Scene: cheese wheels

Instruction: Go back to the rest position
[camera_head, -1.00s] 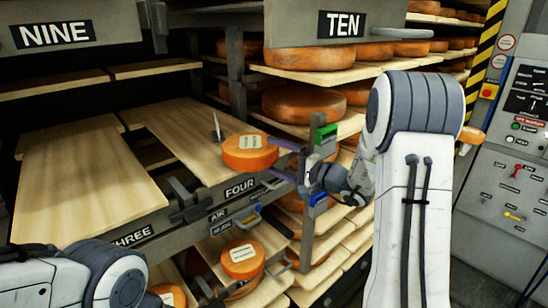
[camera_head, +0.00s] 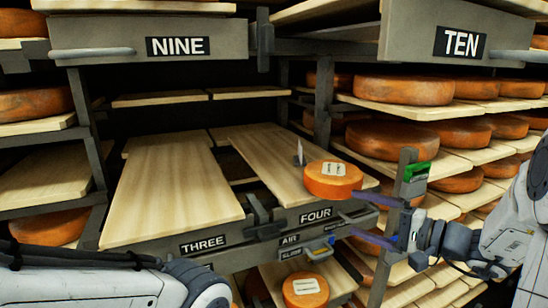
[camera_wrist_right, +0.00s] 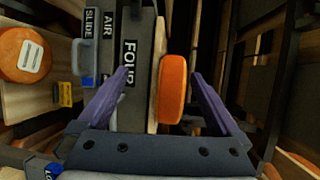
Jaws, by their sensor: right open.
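My right gripper (camera_head: 352,214) is open, with its two purple fingers apart. It is in front of the right end of the board labelled FOUR. An orange cheese wheel (camera_head: 334,180) with a white label lies on that board (camera_head: 262,160), close to the fingertips in the head view. In the right wrist view the same wheel (camera_wrist_right: 173,88) shows beyond and between the fingers, with nothing held. My left arm enters at the lower left of the head view, but its gripper is not visible.
Board THREE (camera_head: 170,190) is bare. Another labelled cheese wheel (camera_head: 305,290) lies on a lower board. A rack post with a green block (camera_head: 416,172) stands by my right gripper. Shelves full of wheels (camera_head: 400,142) are at the right. Panels NINE (camera_head: 100,40) and TEN (camera_head: 425,42) hang above.

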